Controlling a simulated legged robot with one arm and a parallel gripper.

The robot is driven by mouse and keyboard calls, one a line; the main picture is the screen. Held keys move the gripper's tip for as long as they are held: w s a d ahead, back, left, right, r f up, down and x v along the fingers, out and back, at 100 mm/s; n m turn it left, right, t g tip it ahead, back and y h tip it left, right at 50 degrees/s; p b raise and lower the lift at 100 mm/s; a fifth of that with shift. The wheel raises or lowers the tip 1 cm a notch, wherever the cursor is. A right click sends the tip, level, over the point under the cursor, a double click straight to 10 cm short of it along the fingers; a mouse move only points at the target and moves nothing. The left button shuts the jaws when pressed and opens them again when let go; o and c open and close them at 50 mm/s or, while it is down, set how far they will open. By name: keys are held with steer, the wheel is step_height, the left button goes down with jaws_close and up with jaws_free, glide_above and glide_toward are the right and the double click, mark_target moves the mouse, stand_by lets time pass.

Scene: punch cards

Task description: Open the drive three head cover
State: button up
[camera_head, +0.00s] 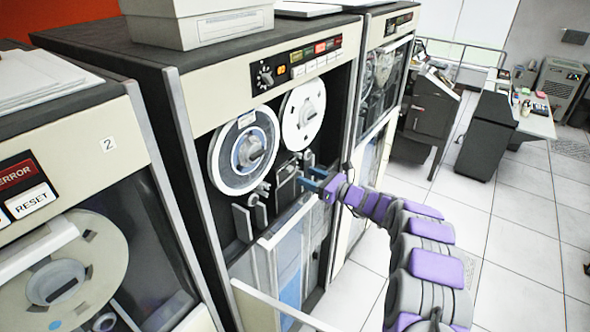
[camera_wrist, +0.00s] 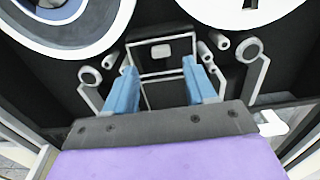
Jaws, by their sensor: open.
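The tape drive (camera_head: 180,105) in the middle stands right of the cabinet labelled 2; I see no number on it. Its front is open, showing two reels, a grey-white one (camera_head: 243,150) and a white one (camera_head: 303,114). Below and between them is a small framed head cover (camera_head: 287,183). It also shows in the wrist view as a dark panel with a pale frame and a small light plate (camera_wrist: 161,51). My gripper (camera_head: 311,180), with blue fingers, is at this cover. In the wrist view its open fingers (camera_wrist: 161,72) flank the panel; contact cannot be told.
The drive's lower glass door (camera_head: 290,265) is below my gripper. Small rollers and guide posts (camera_wrist: 90,76) stand on both sides of the cover. Another drive (camera_head: 385,75) stands close on the right. Desks and open tiled floor (camera_head: 520,215) lie further right.

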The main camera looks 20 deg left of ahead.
mark_target(292, 169)
steer(key=x, duration=0.5)
steer(key=shift+w+d+p, duration=0.1)
steer(key=shift+w+p, duration=0.05)
steer(key=shift+p, duration=0.25)
steer(key=shift+w+a, duration=0.1)
steer(key=shift+a, duration=0.45)
steer(key=shift+c, duration=0.3)
jaws_close()
